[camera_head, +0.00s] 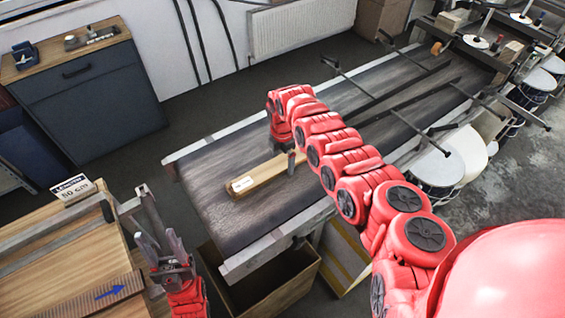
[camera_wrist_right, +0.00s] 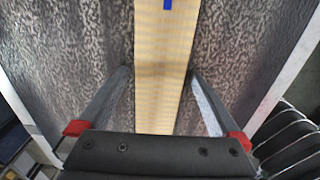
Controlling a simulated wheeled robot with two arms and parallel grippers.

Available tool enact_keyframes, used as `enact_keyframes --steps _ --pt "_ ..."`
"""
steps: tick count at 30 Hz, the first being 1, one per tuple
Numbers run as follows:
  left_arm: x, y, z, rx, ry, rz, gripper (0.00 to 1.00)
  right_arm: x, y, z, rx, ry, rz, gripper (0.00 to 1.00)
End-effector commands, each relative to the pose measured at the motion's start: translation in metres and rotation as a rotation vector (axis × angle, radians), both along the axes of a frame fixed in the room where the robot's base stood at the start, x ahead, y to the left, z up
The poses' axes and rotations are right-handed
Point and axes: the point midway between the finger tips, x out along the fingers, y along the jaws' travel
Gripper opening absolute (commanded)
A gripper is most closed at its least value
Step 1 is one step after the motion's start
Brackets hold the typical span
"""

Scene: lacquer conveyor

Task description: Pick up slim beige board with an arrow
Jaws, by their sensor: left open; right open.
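A slim beige board (camera_head: 262,177) with a white label lies on the dark conveyor belt. In the right wrist view the board (camera_wrist_right: 158,95) runs lengthwise through the middle, with part of a blue mark at the top edge. My right gripper (camera_wrist_right: 160,72) is open, with one finger on each side of the board; I cannot tell whether they touch it. In the head view my right arm mostly hides that gripper; a grey finger shows beside the board. My left gripper (camera_head: 143,215) is open and empty near the right edge of the wooden table.
The wooden table (camera_head: 40,262) at left carries a brown strip (camera_head: 85,302) with a blue arrow and a "50 cm" sign (camera_head: 72,189). An open box (camera_head: 262,290) stands below the conveyor (camera_head: 225,205). Dark rods (camera_head: 385,85) cross the belt's far part. Drums (camera_head: 440,168) stand at right.

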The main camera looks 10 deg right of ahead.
Motion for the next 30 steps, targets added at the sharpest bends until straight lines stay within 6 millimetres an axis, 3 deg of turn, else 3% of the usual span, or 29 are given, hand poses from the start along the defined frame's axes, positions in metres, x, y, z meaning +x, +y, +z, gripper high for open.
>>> enact_keyframes --steps 2,18,26,30 --pt "0.0 0.0 0.0 0.0 0.0 0.0 0.5 0.0 0.0 0.0 0.0 0.0 0.0 0.96" --pt "0.0 0.0 0.0 0.0 0.0 0.0 0.5 0.0 0.0 0.001 0.0 0.0 0.0 0.0" --pt "0.0 0.0 0.001 0.0 0.0 0.0 0.5 0.0 0.0 0.002 0.0 -0.001 0.0 0.0" --pt "0.0 0.0 0.009 0.0 0.0 0.0 0.5 0.001 0.0 0.012 0.0 -0.001 0.0 0.0"
